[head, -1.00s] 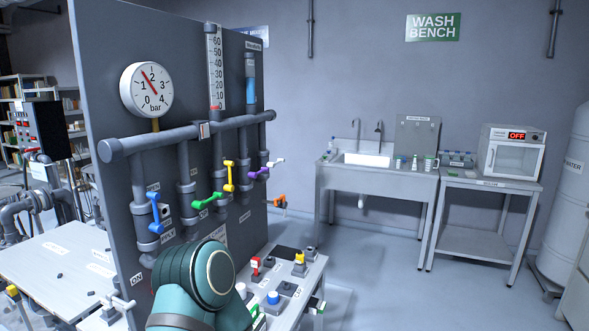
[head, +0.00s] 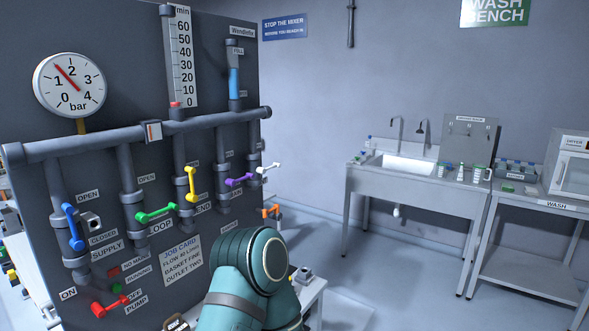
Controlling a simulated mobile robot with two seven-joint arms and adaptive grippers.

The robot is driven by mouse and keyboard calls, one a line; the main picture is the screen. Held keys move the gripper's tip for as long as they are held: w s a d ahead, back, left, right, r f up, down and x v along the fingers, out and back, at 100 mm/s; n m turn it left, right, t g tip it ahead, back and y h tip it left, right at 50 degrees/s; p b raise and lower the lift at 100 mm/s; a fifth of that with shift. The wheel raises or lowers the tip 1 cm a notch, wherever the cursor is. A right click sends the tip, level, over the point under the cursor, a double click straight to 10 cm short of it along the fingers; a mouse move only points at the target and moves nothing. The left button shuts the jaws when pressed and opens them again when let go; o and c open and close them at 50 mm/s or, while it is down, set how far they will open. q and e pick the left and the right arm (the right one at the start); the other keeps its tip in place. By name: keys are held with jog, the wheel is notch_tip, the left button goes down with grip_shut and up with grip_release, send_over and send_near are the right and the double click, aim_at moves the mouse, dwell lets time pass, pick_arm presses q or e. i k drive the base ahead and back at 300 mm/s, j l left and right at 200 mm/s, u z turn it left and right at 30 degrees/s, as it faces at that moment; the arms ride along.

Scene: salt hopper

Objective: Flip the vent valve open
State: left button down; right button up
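A grey panel (head: 140,60) carries pipes with coloured valve levers. The blue lever (head: 72,227) at SUPPLY slants nearly upright. The green lever (head: 157,213) at LOOP lies nearly level. The yellow lever (head: 191,184) at SEND stands upright. The purple lever (head: 239,179) and the white lever (head: 268,168) at the panel's right lie nearly level. An orange handle (head: 271,211) sits low beyond the panel's right edge. I cannot read which one is the vent valve; the small labels on the right are too blurred. Neither gripper is in view; only a teal arm link of mine shows.
A pressure gauge (head: 69,84) reads between 1 and 2 bar. A red lever (head: 110,306) is at PUMP, low on the panel. A job card (head: 181,262) hangs below LOOP. A sink bench (head: 420,170) stands behind right, with clear floor before it.

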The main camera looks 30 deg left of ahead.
aim_at(260, 171)
jog(key=i+j, duration=0.15)
jog(key=i, duration=0.25)
jog(key=i+j, duration=0.15)
jog(key=i, duration=0.25)
jog(key=i+j, duration=0.15)
jog(key=i, duration=0.2)
jog(key=i+j, duration=0.15)
jog(key=j, duration=0.15)
jog(key=i+j, duration=0.15)
jog(key=j, duration=0.15)
jog(key=u, duration=0.05)
